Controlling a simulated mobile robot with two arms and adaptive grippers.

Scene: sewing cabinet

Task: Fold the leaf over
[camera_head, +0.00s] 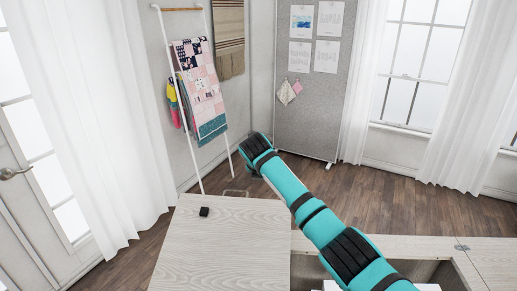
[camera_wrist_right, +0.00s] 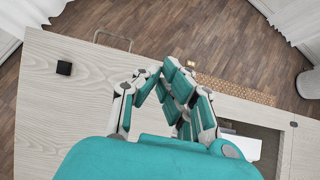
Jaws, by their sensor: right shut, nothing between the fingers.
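A pale wood-grain panel (camera_head: 215,250), which looks like the leaf, lies flat on the left of the sewing cabinet. It also fills the left of the right wrist view (camera_wrist_right: 60,115). A thin loop handle (camera_head: 237,193) is at its far edge, clearer in the wrist view (camera_wrist_right: 113,36). My right arm reaches across from the lower right in the head view, its hand hidden behind the wrist. In the wrist view my right gripper (camera_wrist_right: 160,72) is shut and empty, just right of the handle and apart from it. My left gripper is in neither view.
A small black block (camera_head: 204,211) sits on the panel. Right of the panel is an open cabinet recess (camera_head: 425,270) with something white inside. Another pale panel (camera_head: 495,262) with a metal hinge (camera_head: 462,247) is at far right.

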